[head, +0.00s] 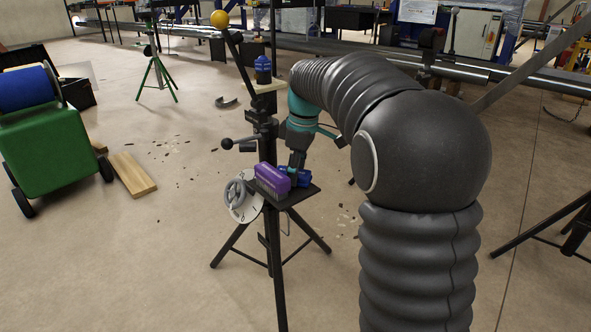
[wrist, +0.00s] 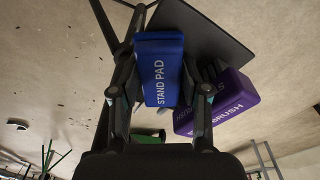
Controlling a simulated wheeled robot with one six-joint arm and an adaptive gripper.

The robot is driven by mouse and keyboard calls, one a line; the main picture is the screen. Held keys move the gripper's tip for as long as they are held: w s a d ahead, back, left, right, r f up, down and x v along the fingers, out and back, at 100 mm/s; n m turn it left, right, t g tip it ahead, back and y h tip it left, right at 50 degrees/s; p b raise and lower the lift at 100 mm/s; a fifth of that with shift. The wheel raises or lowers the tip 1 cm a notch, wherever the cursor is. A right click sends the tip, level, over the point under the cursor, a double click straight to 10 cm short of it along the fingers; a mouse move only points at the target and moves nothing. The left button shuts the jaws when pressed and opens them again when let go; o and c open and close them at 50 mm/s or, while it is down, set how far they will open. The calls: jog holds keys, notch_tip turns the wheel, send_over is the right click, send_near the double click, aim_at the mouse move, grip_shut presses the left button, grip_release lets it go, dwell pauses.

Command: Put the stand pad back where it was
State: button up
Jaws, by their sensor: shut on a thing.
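The blue stand pad (wrist: 160,70), with its white lettering "STAND PAD", sits between the two fingers of my gripper (wrist: 160,88) in the wrist view. My gripper is shut on it, with one finger along each side. In the head view my gripper (head: 296,168) points down at the small black shelf (head: 303,193) of the pipe stand, and the blue pad (head: 302,179) shows at its tip. The pad is at the shelf, beside a purple brush (head: 271,181); I cannot tell whether it touches the shelf. The brush partly hides the pad in the head view.
The purple brush also shows right of the pad in the wrist view (wrist: 222,105). A white dial with a grey coil (head: 243,201) is left of the shelf. A green cart (head: 55,150) and wood planks (head: 132,174) are left.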

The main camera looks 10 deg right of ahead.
jog(key=shift+f, duration=0.2)
dwell(0.3)
jog(key=o, duration=1)
jog(key=shift+c, duration=0.2)
jog(key=o, duration=0.6)
jog(key=shift+c, duration=0.2)
jog(key=shift+r, duration=0.2)
jog(key=shift+s+d+r+p, duration=0.15)
jog(key=shift+d+r+p, duration=0.05)
jog(key=shift+r+p, duration=1.4)
jog(key=shift+s+d+r+p, duration=0.1)
jog(key=shift+d+r+p, duration=0.05)
jog(key=shift+r+p, duration=1.45)
jog(key=shift+r, duration=0.1)
